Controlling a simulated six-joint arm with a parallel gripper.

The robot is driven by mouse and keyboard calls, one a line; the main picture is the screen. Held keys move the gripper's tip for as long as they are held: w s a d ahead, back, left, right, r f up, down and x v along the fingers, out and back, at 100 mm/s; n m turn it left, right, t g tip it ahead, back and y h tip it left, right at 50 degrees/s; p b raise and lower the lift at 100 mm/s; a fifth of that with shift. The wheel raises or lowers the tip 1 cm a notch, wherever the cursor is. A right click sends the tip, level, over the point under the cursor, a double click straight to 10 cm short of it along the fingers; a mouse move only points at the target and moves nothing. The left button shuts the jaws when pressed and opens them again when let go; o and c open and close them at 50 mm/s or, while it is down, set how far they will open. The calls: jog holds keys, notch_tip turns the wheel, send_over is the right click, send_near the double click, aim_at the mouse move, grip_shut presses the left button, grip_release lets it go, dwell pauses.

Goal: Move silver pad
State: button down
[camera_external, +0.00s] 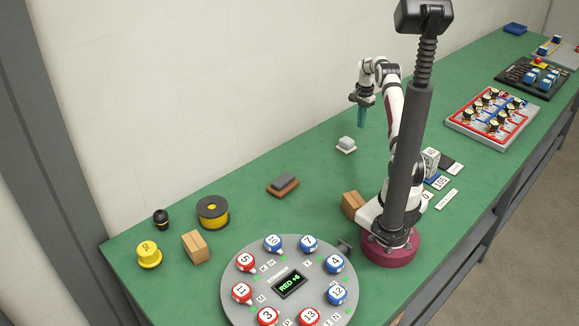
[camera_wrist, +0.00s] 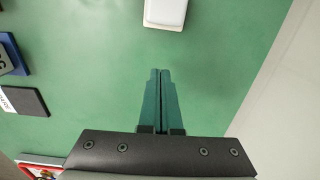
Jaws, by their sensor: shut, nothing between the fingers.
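A pale silver-white pad (camera_external: 347,142) sits on a small white base near the wall side of the green table, a little to the left of my gripper. In the wrist view a white pad (camera_wrist: 166,10) on a cream base is partly cut off by the top edge, ahead of my fingertips. A darker grey pad (camera_external: 285,181) rests on a brown base farther left; I cannot tell which one is the silver pad. My gripper (camera_external: 362,125) points down above the table, with its teal fingers together and empty; it also shows in the wrist view (camera_wrist: 160,71).
A round grey dial plate (camera_external: 233,292) with numbered red and blue knobs stands in front. A tan block (camera_external: 352,203) is beside my base. A yellow-and-black spool (camera_external: 212,212) and a yellow knob (camera_external: 149,254) stand left. Table around the pale pad is clear.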

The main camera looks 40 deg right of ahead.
jog(key=f, duration=0.5)
jog(key=shift+a, duration=2.05)
jog(key=shift+a, duration=0.1)
jog(key=a, duration=2)
jog(key=shift+a, duration=0.15)
